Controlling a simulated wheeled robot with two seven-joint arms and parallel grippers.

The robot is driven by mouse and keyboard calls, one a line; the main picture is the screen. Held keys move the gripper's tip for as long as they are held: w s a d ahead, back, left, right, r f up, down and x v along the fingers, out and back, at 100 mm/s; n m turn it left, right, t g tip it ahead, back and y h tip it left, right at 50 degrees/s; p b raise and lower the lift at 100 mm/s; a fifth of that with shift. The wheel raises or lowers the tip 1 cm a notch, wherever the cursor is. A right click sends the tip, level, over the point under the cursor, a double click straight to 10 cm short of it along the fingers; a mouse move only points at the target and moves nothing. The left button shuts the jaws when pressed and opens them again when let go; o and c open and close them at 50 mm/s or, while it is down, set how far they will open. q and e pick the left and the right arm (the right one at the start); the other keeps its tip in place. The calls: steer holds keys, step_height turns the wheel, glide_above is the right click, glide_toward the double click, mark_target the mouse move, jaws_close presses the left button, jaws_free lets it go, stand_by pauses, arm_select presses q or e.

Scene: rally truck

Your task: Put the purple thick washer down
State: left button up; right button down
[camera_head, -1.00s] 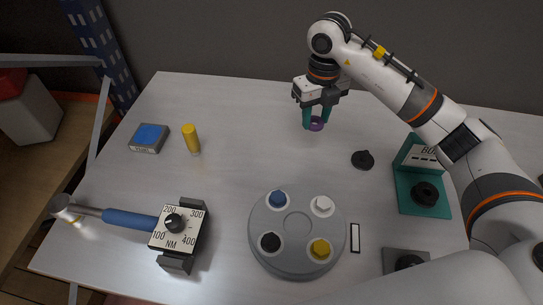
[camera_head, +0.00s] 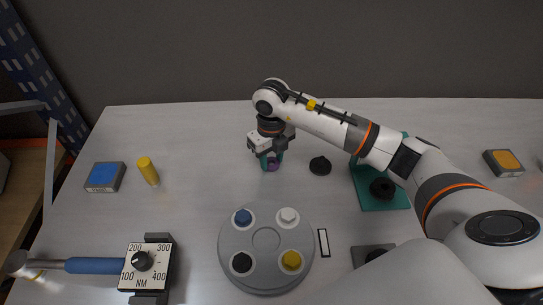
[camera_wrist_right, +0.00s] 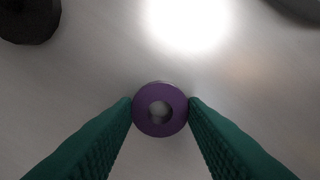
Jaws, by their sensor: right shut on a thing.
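The purple thick washer (camera_head: 272,165) is between the green fingers of my right gripper (camera_head: 270,163), over the far middle of the table. In the right wrist view the washer (camera_wrist_right: 160,109) is a purple ring with a round hole, with a fingertip touching it on each side. My right gripper (camera_wrist_right: 160,108) is shut on it. I cannot tell for certain whether the washer touches the table. My left gripper is not in view.
A black knob-like part (camera_head: 320,166) lies right of the gripper. A round grey tray (camera_head: 229,259) with coloured caps stands nearer. A green stand (camera_head: 367,192), a torque wrench (camera_head: 95,265), a yellow cylinder (camera_head: 148,171) and a blue-topped box (camera_head: 104,177) surround clear table.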

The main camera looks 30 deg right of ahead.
steer(key=shift+f, duration=0.2)
steer(key=c, duration=0.9)
jaws_free()
steer(key=shift+r, duration=0.1)
steer(key=shift+r, duration=0.6)
step_height(320, 180, up, 11)
steer(key=shift+r+b, duration=0.1)
steer(key=shift+b, duration=0.7)
